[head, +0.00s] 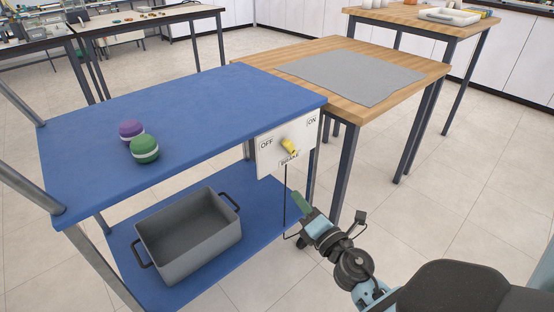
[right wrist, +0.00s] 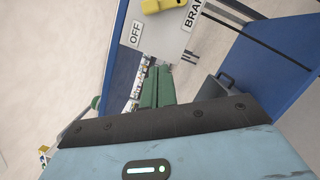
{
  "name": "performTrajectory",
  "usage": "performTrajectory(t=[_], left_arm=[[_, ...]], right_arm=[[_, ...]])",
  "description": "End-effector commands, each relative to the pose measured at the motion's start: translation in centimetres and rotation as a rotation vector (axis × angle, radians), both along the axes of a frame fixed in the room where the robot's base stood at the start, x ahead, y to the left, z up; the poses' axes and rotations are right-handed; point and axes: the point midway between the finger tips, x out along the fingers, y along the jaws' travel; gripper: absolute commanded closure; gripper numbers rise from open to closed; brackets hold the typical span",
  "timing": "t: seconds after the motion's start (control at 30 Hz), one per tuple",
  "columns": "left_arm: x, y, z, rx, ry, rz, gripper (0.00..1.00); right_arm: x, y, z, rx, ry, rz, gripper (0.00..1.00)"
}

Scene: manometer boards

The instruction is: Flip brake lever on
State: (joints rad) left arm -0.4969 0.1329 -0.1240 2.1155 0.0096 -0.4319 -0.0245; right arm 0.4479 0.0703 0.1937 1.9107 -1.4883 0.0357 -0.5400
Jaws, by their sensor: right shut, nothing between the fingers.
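The brake panel (head: 270,162) is a white plate on the end of the blue cart, marked OFF at left, ON at right and BRAKE below. The yellow brake lever (head: 289,146) sits between the OFF and ON labels; its exact setting is hard to tell. In the right wrist view the lever (right wrist: 162,5) is cut off by the top edge, near the OFF label (right wrist: 135,34). My right gripper (head: 298,200), with green fingers, is below the panel and apart from the lever. Its fingers (right wrist: 157,87) are together and empty. My left gripper is not in view.
The blue cart top (head: 200,110) carries a purple round object (head: 131,130) and a green one (head: 145,149). A grey bin (head: 190,240) stands on its lower shelf. A wooden table (head: 418,67) with a grey mat (head: 352,76) adjoins the cart. Floor at right is clear.

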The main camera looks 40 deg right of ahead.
Motion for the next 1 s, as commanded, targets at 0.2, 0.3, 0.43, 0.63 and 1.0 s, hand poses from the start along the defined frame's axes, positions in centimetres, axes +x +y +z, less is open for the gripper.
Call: performTrajectory(t=[0.2, 0.3, 0.43, 0.63, 1.0], left_arm=[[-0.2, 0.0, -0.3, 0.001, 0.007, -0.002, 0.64], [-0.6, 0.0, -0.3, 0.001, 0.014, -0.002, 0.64], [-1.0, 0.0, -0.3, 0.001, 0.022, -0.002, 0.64], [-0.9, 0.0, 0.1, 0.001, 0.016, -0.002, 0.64], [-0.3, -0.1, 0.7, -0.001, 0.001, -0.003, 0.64]], right_arm=[[0.4, -0.1, 0.1, -0.029, -0.005, -0.003, 1.0], [0.3, -0.1, 0.1, -0.027, -0.006, -0.003, 1.0], [0.4, -0.1, 0.1, -0.026, -0.005, -0.004, 1.0], [1.8, -0.3, 0.5, -0.024, -0.008, -0.003, 1.0], [8.0, -1.1, 1.3, -0.024, -0.008, -0.004, 1.0]])
